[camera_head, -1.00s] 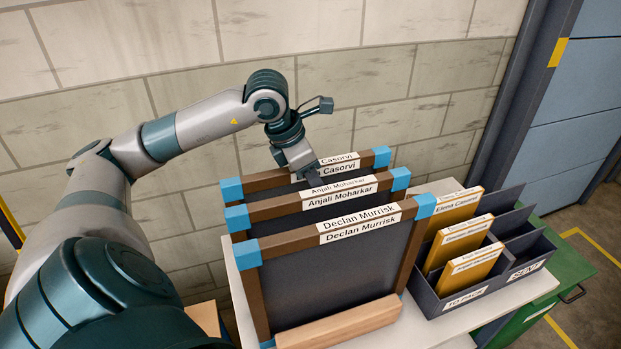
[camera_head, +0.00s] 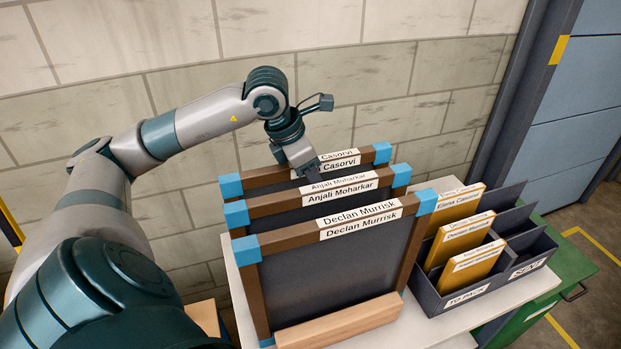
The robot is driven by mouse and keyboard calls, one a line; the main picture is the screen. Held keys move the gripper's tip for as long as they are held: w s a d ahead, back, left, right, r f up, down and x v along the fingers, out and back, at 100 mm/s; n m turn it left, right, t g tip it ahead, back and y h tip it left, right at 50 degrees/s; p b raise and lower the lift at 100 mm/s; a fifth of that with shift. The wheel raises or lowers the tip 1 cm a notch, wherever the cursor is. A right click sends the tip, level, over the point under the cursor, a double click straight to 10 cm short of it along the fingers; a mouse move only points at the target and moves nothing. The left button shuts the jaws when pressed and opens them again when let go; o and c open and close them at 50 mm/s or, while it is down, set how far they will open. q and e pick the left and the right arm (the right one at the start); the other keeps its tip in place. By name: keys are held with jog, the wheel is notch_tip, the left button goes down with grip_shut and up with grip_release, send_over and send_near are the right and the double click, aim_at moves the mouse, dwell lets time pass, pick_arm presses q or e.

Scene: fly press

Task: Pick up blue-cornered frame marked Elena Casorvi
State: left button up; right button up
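The rear frame (camera_head: 265,176), brown with blue corners, stands upright at the back of a row. Its white label reads "Casorvi"; the first name is covered by my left gripper (camera_head: 311,177). That gripper points down at the rear frame's top bar, just left of the label. Its fingertips are partly hidden behind the middle frame, and I cannot tell whether they are open or closed on the bar. The middle frame (camera_head: 277,204) reads "Anjali Moharkar" and the front frame (camera_head: 285,239) reads "Declan Murrisk". My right gripper is not in view.
A wooden ledge (camera_head: 340,323) runs at the front frame's foot. To the right, a dark divided tray (camera_head: 430,302) holds yellow name packets in its "TO PACK" side; its "SENT" side looks empty. A green cabinet (camera_head: 570,255) stands beyond. The brick wall is close behind.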

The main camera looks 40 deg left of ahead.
pick_arm(q)
jog(key=shift+c, duration=0.3)
grip_shut()
dwell(1.1)
